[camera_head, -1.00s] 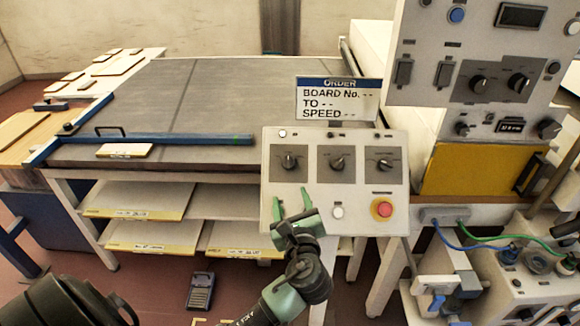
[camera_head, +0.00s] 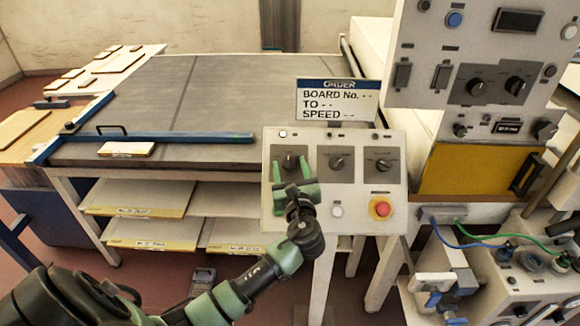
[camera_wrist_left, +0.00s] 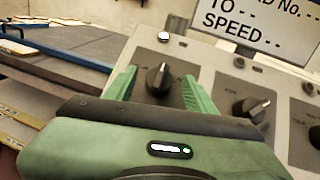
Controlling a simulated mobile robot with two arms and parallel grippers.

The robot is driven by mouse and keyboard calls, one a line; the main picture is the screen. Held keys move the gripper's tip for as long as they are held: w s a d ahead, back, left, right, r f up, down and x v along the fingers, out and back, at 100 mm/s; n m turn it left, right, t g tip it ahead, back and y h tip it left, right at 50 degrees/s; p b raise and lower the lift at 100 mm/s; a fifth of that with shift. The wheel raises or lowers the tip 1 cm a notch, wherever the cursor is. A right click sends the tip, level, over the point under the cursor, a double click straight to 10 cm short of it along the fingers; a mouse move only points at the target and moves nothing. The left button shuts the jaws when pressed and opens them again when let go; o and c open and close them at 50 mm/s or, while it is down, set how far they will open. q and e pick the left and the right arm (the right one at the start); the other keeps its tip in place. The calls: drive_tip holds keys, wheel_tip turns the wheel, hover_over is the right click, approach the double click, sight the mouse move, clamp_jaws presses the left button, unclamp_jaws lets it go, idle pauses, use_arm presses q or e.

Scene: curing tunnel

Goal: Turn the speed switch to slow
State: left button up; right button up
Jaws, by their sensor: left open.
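A light control panel (camera_head: 358,210) carries three black rotary knobs in a row. My left gripper (camera_head: 291,168) is open in front of the leftmost knob (camera_head: 291,161), with one green finger on each side of it. In the left wrist view this knob (camera_wrist_left: 159,79) shows between the spread fingers (camera_wrist_left: 160,88), its pointer tilted up and right; I cannot tell whether the fingers touch it. The middle knob (camera_head: 336,162) and right knob (camera_head: 382,165) stand clear. The knob labels are too small to read, so I cannot tell which is the speed switch. My right gripper is not seen.
An order sign (camera_head: 337,101) stands above the panel, its fields showing dashes. A red button (camera_head: 381,208) and white button (camera_head: 337,210) sit low on the panel. A grey conveyor table (camera_head: 200,95) lies left; a taller instrument cabinet (camera_head: 425,85) rises right.

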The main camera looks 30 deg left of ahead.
use_arm(q)
clamp_jaws()
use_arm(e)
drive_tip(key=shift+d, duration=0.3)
use_arm(q)
drive_tip(key=shift+d+n+g, duration=0.1)
drive_tip(key=shift+n+g, duration=0.2)
drive_tip(key=shift+n, duration=0.3)
drive_tip(key=n+g, duration=0.1)
drive_tip(key=n+y, duration=0.1)
drive_tip(key=shift+w+d+r+n+g+y, duration=0.1)
drive_tip(key=shift+w+n+g+y, duration=0.1)
drive_tip(key=shift+n+g+y, duration=0.15)
drive_tip(key=n+g, duration=0.2)
drive_tip(key=n, duration=0.1)
drive_tip(key=shift+w+d+r+n+g+y, duration=0.1)
drive_tip(key=shift+w+n+g+y, duration=0.05)
drive_tip(key=shift+n+g+y, duration=0.15)
drive_tip(key=n+g, duration=0.1)
drive_tip(key=n, duration=0.1)
drive_tip(key=n+g, duration=0.2)
drive_tip(key=shift+w+r+g, duration=0.15)
drive_tip(key=shift+g, duration=0.1)
drive_tip(key=shift+w+r+n+g, duration=0.1)
drive_tip(key=shift+n+g, duration=1.1)
drive_tip(key=shift+n, duration=0.45)
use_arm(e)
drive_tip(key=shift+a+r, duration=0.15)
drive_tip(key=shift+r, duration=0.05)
